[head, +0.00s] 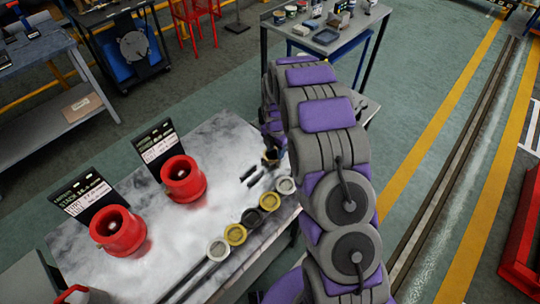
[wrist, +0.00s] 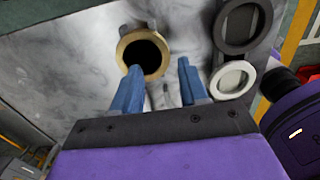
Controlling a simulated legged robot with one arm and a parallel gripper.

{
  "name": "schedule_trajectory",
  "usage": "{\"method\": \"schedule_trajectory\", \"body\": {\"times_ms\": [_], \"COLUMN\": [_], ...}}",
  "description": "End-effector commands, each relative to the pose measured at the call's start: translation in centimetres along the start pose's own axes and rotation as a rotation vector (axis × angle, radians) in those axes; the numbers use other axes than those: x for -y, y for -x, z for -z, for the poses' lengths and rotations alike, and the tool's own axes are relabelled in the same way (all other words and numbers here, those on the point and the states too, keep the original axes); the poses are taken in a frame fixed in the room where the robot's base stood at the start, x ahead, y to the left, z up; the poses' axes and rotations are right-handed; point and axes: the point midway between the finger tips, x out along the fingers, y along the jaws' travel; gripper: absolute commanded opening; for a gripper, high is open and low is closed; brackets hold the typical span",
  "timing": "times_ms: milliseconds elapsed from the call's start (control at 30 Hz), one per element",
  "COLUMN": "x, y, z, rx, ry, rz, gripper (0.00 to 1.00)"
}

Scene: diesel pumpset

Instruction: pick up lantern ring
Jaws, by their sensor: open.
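A brass-coloured ring (wrist: 123,44) with a dark centre lies on the grey-white table top in the wrist view; it looks like the lantern ring, though no label on it is readable. My gripper (wrist: 159,68) has two blue fingers spread apart with nothing between them. The left fingertip overlaps the ring's lower left rim in the picture; I cannot tell whether it touches. The right fingertip is to the right of the ring. In the head view my gripper (head: 271,157) is small and partly hidden by my arm, above the table's right end.
A black ring (wrist: 223,26) and a pale ring (wrist: 219,80) lie at the right in the wrist view. On the table (head: 185,245) stand two red cylindrical housings (head: 183,180) (head: 117,232) with dark signs behind. Several rings line the table's right side. A second table (head: 325,38) stands behind.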

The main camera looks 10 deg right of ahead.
Motion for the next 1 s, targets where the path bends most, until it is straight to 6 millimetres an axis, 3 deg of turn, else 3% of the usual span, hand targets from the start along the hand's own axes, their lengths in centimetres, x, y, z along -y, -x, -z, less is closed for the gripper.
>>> {"method": "schedule_trajectory", "body": {"times_ms": [100, 200, 433, 867, 1000], "x": [0.2, 0.3, 0.1, 0.1, 0.2], "y": [-2.2, -3.1, -3.1, -3.1, -3.1], "z": [0.0, -0.1, 0.1, 0.1, 0.0], "rx": [-0.003, -0.004, 0.000, 0.000, -0.002], "ry": [-0.002, -0.002, -0.001, -0.001, -0.002], "rz": [0.001, 0.000, -0.001, -0.001, -0.002], "gripper": [0.43, 0.43, 0.43, 0.02, 0.00]}}
